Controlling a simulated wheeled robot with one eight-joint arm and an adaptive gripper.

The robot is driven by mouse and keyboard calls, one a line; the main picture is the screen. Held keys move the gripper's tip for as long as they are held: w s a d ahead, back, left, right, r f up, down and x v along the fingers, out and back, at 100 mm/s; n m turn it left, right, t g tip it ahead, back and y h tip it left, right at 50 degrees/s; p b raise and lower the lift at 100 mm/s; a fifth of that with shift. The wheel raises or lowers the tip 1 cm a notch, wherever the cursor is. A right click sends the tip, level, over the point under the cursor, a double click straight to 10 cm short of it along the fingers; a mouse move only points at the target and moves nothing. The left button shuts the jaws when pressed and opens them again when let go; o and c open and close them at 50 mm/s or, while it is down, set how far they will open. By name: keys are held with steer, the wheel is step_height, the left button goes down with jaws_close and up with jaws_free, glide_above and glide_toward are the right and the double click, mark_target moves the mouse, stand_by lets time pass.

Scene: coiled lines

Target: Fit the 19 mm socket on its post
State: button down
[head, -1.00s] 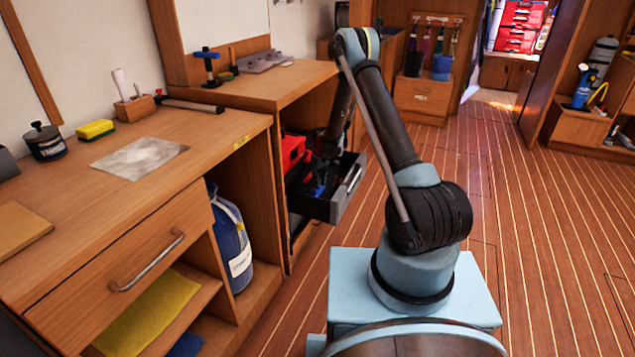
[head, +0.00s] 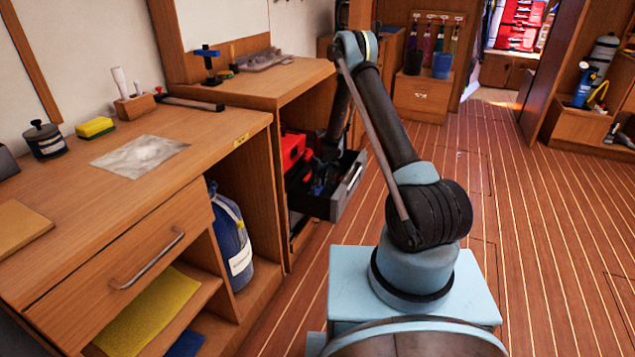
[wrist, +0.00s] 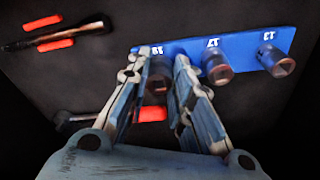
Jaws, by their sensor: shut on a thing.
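In the wrist view, my gripper (wrist: 161,62) is closed on a dark socket (wrist: 158,82) that sits between its fingers. The socket is at the left end of a blue rail (wrist: 250,46), right under a label that reads as 19 upside down. I cannot tell whether it is around its post or just above it; the post is hidden. Two other dark sockets, under the 17 label (wrist: 217,70) and the 13 label (wrist: 275,62), stand on the rail to the right.
Another tool with a red part (wrist: 150,114) lies below the rail, partly behind my fingers. A red box (head: 294,150) stands by the drawer in the head view.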

steer(key=c, duration=1.6)
jaws_free()
steer(key=shift+o, duration=0.7)
steer(key=o, duration=0.5)
steer(key=shift+c, duration=0.2)
steer(key=shift+r, duration=0.15)
steer(key=shift+s+r, duration=0.1)
steer(key=shift+r, duration=2.3)
